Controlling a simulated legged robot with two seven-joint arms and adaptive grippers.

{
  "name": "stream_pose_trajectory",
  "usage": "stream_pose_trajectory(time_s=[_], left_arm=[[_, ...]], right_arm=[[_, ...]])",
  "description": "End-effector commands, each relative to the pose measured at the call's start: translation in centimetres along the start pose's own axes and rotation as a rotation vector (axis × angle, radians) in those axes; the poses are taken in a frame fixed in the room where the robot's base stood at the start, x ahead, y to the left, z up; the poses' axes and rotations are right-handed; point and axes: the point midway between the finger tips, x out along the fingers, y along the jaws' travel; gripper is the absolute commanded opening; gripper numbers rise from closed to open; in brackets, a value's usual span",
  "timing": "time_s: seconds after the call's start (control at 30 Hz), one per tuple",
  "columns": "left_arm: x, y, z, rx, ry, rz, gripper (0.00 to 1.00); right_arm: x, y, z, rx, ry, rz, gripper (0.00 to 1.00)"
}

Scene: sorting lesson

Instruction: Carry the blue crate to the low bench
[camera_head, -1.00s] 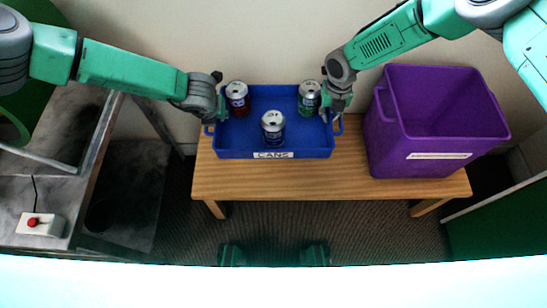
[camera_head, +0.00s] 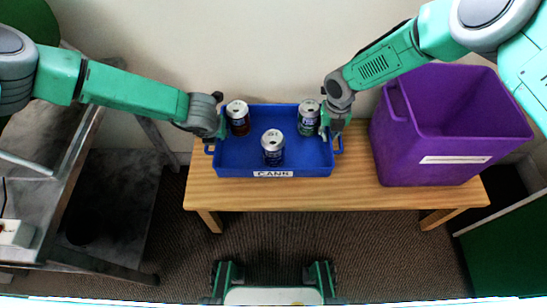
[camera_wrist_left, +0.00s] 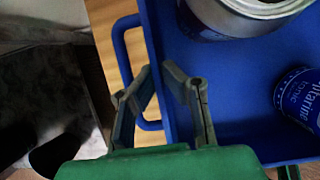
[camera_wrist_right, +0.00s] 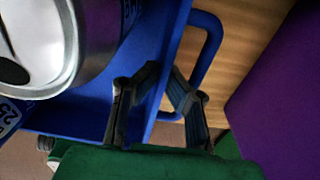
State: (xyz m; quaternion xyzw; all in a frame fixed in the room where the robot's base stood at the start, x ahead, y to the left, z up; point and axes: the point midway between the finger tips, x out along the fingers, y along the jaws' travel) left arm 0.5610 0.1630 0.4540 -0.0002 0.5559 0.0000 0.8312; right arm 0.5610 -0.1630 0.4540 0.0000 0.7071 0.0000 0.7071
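The blue crate (camera_head: 224,165), labelled CANS, is level over the left part of the low wooden bench (camera_head: 340,198). I cannot tell whether its base touches the bench. Several cans would overstate it: three cans (camera_head: 272,148) stand upright in it. My left gripper (camera_head: 221,127) is at its left side; in the left wrist view the fingers (camera_wrist_left: 158,72) straddle the side wall by the handle and pinch it. My right gripper (camera_head: 327,125) is at its right side, its fingers (camera_wrist_right: 164,70) likewise closed on the wall by the handle.
A purple crate (camera_head: 400,150) with a white label stands on the bench's right part, close to my right gripper. A grey metal table (camera_head: 40,190) with a lower shelf stands at the left. A wall is behind the bench. Bare bench shows in front of the blue crate.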

Motion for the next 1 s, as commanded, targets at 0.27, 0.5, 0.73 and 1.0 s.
stream_pose_trajectory(time_s=[0.27, 0.5, 0.73, 1.0], left_arm=[[1.0, -0.2, -0.4, 0.002, -0.001, -0.005, 0.0], [2.4, -0.2, -1.0, 0.002, -0.001, -0.005, 0.0], [3.7, -0.2, -1.5, 0.002, -0.001, -0.005, 0.0], [4.0, -0.2, -1.7, 0.001, 0.0, -0.003, 0.26]], right_arm=[[1.1, 0.2, 0.0, -0.002, 0.0, 0.003, 0.0], [2.6, 0.2, 0.0, -0.002, -0.001, 0.003, 0.0], [4.0, 0.2, 0.0, -0.002, -0.001, 0.003, 0.0], [4.4, 0.1, 0.0, -0.002, 0.0, 0.002, 0.26]])
